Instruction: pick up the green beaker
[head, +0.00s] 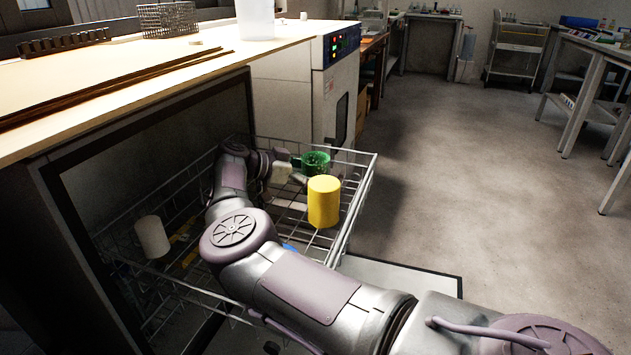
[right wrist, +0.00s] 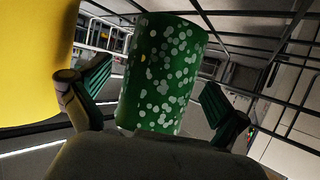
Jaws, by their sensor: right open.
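The green beaker (head: 316,163) stands in the wire rack (head: 360,190) pulled out of the open cabinet, at its far side. In the right wrist view the beaker (right wrist: 160,75), green with pale spots, fills the middle between the two fingers. My right gripper (head: 294,163) is beside the beaker in the head view; in the right wrist view its fingers (right wrist: 155,95) are spread on either side with gaps to the beaker. It is open and holds nothing. My left gripper is not in view.
A yellow cylinder (head: 324,202) stands close to the beaker and shows large at the left of the right wrist view (right wrist: 35,60). A white cylinder (head: 152,236) is at the rack's left. The wooden countertop (head: 110,75) overhangs the rack. The floor to the right is clear.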

